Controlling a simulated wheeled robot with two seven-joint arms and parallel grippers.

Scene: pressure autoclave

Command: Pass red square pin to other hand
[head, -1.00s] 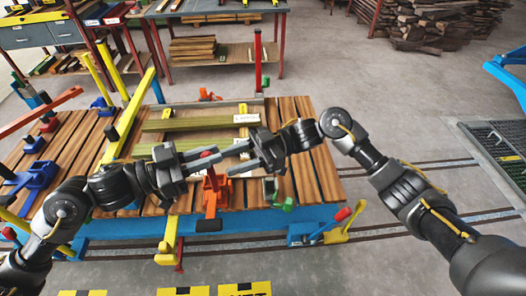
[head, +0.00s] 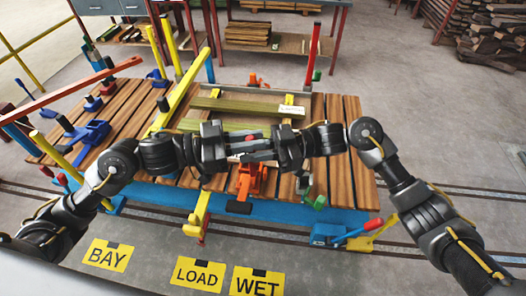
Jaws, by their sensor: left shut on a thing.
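My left gripper (head: 238,149) reaches in from the left and is shut on the red square pin (head: 249,138), of which only a small red bit shows between the hands. My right gripper (head: 262,149) comes from the right and meets the left one fingers to fingers, above the slatted table (head: 340,150). The fingers overlap closely in the picture, so I cannot tell whether the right fingers are closed or touch the pin. Most of the pin is hidden.
Green-yellow boards (head: 248,107) lie in a tray behind the hands. An orange clamp (head: 250,181) stands just below them. A yellow bar (head: 180,92) and blue clamps (head: 90,133) are at the left. A red post (head: 312,55) rises at the back right.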

